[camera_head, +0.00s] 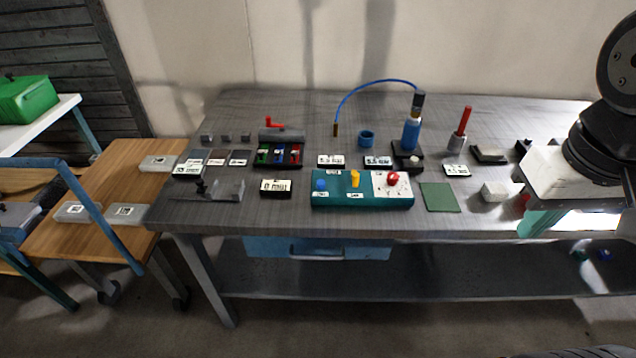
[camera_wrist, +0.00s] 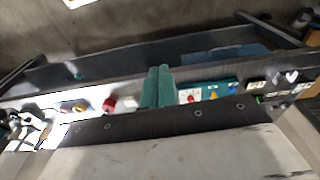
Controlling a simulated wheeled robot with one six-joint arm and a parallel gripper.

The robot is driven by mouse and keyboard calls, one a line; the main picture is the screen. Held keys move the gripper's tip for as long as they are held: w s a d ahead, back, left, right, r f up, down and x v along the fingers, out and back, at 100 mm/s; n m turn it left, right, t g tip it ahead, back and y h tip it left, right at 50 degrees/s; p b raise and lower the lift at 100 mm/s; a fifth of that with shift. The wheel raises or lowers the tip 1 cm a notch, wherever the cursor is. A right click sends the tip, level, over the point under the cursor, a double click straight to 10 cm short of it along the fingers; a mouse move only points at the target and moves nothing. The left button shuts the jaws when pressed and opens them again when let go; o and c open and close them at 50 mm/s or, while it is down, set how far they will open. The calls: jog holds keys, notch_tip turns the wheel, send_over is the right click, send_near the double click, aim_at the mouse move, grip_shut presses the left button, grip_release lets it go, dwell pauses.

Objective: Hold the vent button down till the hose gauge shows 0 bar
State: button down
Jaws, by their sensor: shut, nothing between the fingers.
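A blue bottle (camera_head: 411,135) stands upright on a black base at the back of the bench, with a dark block (camera_head: 418,103) on top that may be the gauge; no reading is legible. A blue hose (camera_head: 375,82) arches left from it to a brass end (camera_head: 335,130). A pale round knob (camera_head: 413,159) sits on the base; I cannot tell if it is the vent button. A teal control box (camera_head: 340,202) carries blue, yellow and red controls; it also shows in the wrist view (camera_wrist: 222,89). My gripper (camera_head: 537,223), teal-fingered (camera_wrist: 158,88), is shut and empty, right of the box.
A green mat (camera_head: 440,197) and a white block (camera_head: 497,191) lie between the box and my gripper. A red-handled tool (camera_head: 462,128) stands behind. Several labelled cards and small parts fill the bench's left half (camera_head: 275,187). A wooden cart (camera_head: 90,230) stands at left.

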jog(key=w+n+t+h, duration=0.2)
jog(key=w+n+t, duration=0.2)
jog(key=w, duration=1.2)
jog(key=n+t+y, duration=0.2)
jog(key=n+y, duration=0.6)
jog(key=n, duration=0.5)
send_over(321, 184)
notch_tip(321, 184, down, 12)
jog(key=shift+s+d+f, duration=0.1)
jog(key=shift+d+f, duration=0.05)
jog(key=shift+d, duration=0.2)
jog(key=shift+f, duration=4.45)
jog(key=shift+d, duration=0.1)
jog(key=shift+f, duration=0.4)
